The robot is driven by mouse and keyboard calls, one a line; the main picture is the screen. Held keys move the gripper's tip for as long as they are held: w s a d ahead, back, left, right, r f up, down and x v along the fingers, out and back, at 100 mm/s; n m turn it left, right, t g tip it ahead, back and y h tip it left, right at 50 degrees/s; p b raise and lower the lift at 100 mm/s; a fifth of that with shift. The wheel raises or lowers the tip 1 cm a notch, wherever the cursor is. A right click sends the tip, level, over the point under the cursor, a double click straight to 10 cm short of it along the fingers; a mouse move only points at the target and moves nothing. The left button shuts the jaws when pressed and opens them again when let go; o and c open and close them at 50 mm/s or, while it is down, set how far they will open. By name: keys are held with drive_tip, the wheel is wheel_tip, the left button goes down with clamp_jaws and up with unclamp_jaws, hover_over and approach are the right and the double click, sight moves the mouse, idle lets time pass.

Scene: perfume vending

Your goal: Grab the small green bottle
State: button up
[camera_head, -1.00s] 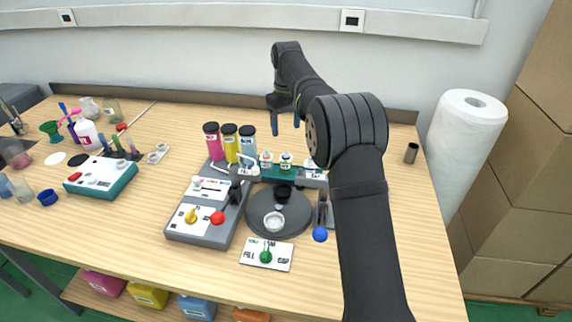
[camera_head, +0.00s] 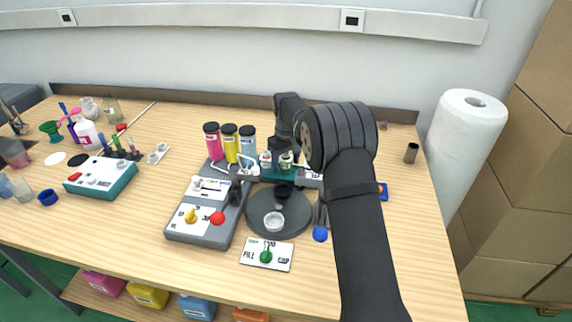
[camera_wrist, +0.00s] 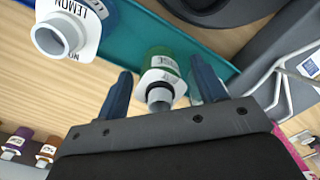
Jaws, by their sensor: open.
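The small green bottle (camera_wrist: 160,62), with a white collar and a dark ring around its pale neck, shows in the wrist view between the two fingers of my gripper (camera_wrist: 162,88). The fingers are apart, one on each side, with gaps visible. I cannot tell how deep the bottle sits between them. In the head view the green bottle (camera_head: 286,160) stands at the teal rack (camera_head: 302,178), just below my gripper (camera_head: 284,140), whose fingertips are hard to make out there.
A white-collared bottle marked LEMON (camera_wrist: 66,34) stands close beside the green one. A turntable (camera_head: 262,222) and a grey dispenser with pink, yellow and blue bottles (camera_head: 229,145) are near. The paper roll (camera_head: 467,150) stands at the right. The table's right side is mostly clear.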

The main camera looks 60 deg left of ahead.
drive_tip(key=c, duration=1.1)
drive_tip(key=shift+o, duration=0.2)
